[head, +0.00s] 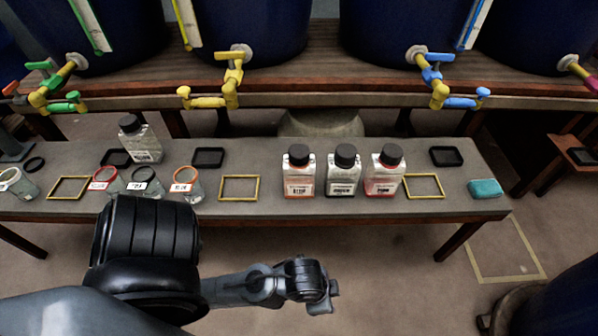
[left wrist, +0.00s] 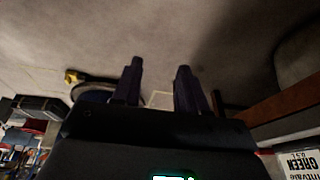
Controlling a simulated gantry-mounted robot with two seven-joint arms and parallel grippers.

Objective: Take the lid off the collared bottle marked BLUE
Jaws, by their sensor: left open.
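Three clear square bottles with black lids stand in a row on the bench: a left one (head: 299,183), a middle one (head: 343,182) and a right one (head: 383,182). Their small labels are too blurred to read surely, so I cannot tell which is marked BLUE. Another black-lidded bottle (head: 145,147) stands at the back left; no readable label shows on it. All four lids are on. My left gripper (left wrist: 160,85) is open and empty in the left wrist view, with floor behind its fingers. In the head view my left arm's end is in front of the bench, apart from the bottles.
Jars with coloured rims (head: 189,188) stand at the bench's left. Yellow frames (head: 238,200) and black trays (head: 446,148) lie on the bench, with a teal block (head: 485,188) at its right end. Vats with coloured taps (head: 232,78) stand behind. A GREEN sign (left wrist: 300,164) shows in the left wrist view.

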